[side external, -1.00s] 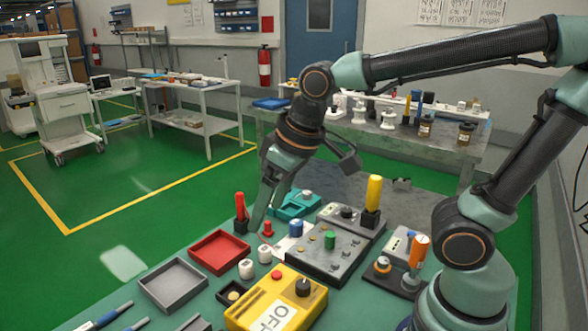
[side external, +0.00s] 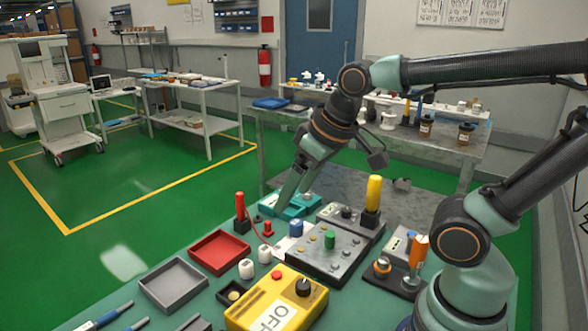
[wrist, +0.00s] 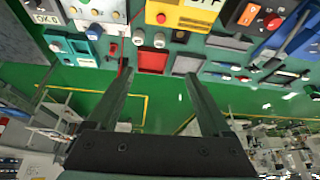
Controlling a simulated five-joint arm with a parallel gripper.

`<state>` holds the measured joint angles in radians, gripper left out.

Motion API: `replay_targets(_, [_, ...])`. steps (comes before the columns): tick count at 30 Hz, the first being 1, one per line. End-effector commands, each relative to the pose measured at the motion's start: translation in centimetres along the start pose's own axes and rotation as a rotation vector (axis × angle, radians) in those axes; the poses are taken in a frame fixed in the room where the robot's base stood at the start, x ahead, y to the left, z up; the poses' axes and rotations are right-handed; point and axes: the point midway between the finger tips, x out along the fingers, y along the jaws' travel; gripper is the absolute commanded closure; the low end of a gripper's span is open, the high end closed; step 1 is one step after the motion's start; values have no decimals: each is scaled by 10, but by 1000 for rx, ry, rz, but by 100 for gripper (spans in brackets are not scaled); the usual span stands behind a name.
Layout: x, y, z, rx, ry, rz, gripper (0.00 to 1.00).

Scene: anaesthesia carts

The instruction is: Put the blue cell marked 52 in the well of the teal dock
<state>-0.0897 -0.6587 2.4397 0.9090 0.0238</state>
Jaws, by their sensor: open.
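A blue cell (side external: 296,228) stands upright on the bench, just in front of the teal dock (side external: 303,207); its number is too small to read. The blue cell also shows in the wrist view (wrist: 92,32), left of a small red part, with the teal dock (wrist: 76,50) below it. A pale round part sits on the dock, partly behind my fingers. My gripper (side external: 292,200) is open and empty, tilted, with its fingers in front of or over the dock; their height is hard to tell. Its fingers spread wide in the wrist view (wrist: 157,78).
Two white cells (side external: 246,268) and a red tray (side external: 219,251) are left of the blue cell. A red upright handle (side external: 240,208) stands left of the dock. A yellow box (side external: 275,303) is in front.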

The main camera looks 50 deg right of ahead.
Motion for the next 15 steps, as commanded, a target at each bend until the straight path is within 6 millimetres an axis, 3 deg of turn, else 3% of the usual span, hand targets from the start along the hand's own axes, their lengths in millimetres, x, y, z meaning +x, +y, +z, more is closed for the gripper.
replay_targets(8, [25, -120, -12, -240, -172, -117, 17])
replay_targets(11, [35, -168, -4, -331, -232, -142, 17])
replay_targets(15, [48, -237, 22, -461, -311, -161, 17])
